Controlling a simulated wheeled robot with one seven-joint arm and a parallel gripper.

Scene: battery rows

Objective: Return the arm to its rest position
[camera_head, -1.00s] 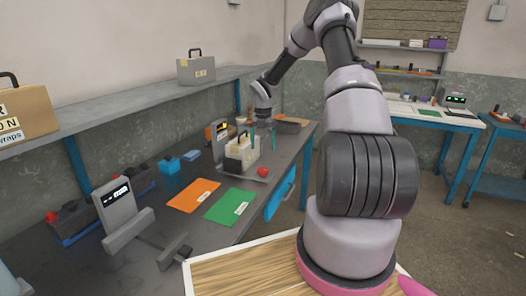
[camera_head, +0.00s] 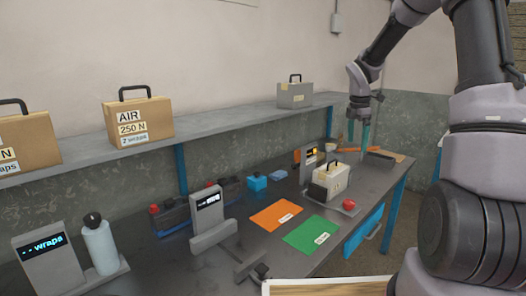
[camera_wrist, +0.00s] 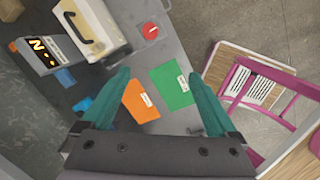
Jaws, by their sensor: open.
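My gripper (camera_head: 358,131) is at the far right end of the workbench in the head view, raised above the bench top. Its two teal fingers point down, stand apart and hold nothing. In the wrist view my gripper (camera_wrist: 165,97) shows its fingers spread wide, with the bench beyond them. My arm rises at the right of the head view and bends over to reach the gripper.
The workbench (camera_head: 190,262) carries an orange mat (camera_head: 276,215), a green mat (camera_head: 311,233), a pale case (camera_head: 331,179), a red button (camera_head: 349,205) and displays. A shelf (camera_head: 215,119) behind holds boxes.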

